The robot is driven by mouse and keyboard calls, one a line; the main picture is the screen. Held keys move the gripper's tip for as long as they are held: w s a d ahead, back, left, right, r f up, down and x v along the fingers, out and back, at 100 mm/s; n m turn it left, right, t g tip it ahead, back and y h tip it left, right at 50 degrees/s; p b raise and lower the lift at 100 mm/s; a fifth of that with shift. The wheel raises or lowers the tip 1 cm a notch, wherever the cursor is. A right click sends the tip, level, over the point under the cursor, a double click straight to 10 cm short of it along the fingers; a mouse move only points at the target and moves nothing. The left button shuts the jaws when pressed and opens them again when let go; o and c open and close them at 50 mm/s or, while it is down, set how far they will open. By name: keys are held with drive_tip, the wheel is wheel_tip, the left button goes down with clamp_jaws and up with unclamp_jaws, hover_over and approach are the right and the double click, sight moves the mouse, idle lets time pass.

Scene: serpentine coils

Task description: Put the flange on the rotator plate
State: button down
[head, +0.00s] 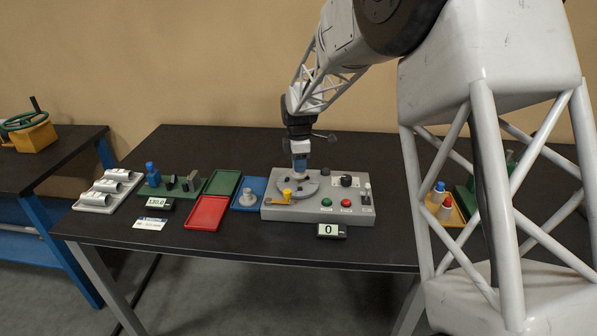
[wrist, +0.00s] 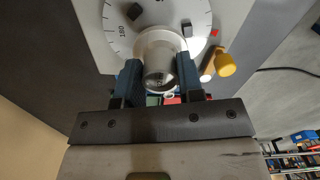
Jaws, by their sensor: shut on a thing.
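The rotator plate is a light grey round dial (head: 311,189) on top of a grey control box. In the wrist view the plate (wrist: 121,40) carries degree marks and small dark blocks. My gripper (head: 299,168) points down over the plate, with its blue fingers (wrist: 160,85) shut on the flange. The flange (wrist: 157,62) is a shiny metal cylinder with a wider pale rim at its far end. It is over the plate, inside the scale ring; I cannot tell whether its rim touches the plate. In the head view my fingers largely hide it.
The grey box (head: 275,209) has a yellow clamp lever (head: 283,195), green and red buttons and a black knob. A blue tray (head: 239,205) with a grey stepped part stands left of it. Red (head: 207,213) and green trays lie further left. A small display reads 0 in front.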

drive_tip(key=shift+w, duration=0.2)
drive_tip(key=shift+f, duration=1.75)
drive_tip(key=shift+f, duration=0.15)
drive_tip(key=c, duration=0.8)
unclamp_jaws()
drive_tip(key=shift+o, duration=0.2)
wheel_tip(320, 180, up, 12)
drive_tip(key=shift+r, duration=0.1)
